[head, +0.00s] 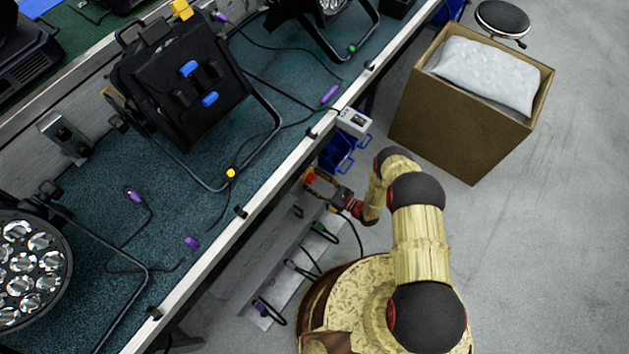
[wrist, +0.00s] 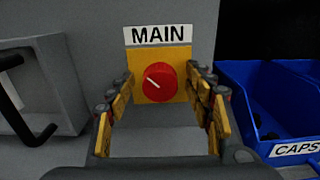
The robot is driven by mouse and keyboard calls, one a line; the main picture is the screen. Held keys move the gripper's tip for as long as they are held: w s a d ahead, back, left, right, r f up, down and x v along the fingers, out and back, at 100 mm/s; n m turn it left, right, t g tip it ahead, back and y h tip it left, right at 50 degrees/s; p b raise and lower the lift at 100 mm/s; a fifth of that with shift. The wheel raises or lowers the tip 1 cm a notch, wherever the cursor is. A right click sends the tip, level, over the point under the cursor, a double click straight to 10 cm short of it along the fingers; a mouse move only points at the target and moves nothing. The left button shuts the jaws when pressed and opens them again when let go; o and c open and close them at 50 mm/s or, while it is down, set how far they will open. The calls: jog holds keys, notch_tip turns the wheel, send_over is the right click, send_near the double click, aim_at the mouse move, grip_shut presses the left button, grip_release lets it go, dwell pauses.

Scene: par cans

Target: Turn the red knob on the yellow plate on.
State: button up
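The red knob (wrist: 159,82) sits on a yellow plate (wrist: 143,92) under a label reading MAIN (wrist: 158,34). The white mark on the knob slants from upper left toward the centre. My gripper (wrist: 162,105) is open, with one yellow finger on each side of the knob. I cannot tell whether the fingers touch it. In the head view the knob is a small red spot (head: 310,178) below the bench edge, with my gripper (head: 322,184) at it.
A blue bin (wrist: 265,105) labelled CAPS stands right of the plate. A grey box with a black handle (wrist: 38,90) is at the left. In the head view, a bench (head: 110,235) with stage lamps runs along the left, and a cardboard box (head: 450,120) stands on the floor.

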jog(key=shift+c, duration=1.2)
jog(key=c, duration=0.8)
jog(key=shift+m, duration=0.4)
jog(key=m, duration=0.3)
jog(key=shift+m, duration=0.4)
jog(key=m, duration=0.4)
jog(key=shift+w+d+f, duration=0.1)
jog(key=shift+w, duration=0.05)
jog(key=m, duration=0.5)
jog(key=shift+f, duration=0.1)
jog(key=m, duration=0.4)
jog(key=shift+f, duration=0.1)
jog(key=shift+d+m, duration=0.1)
jog(key=shift+m, duration=0.2)
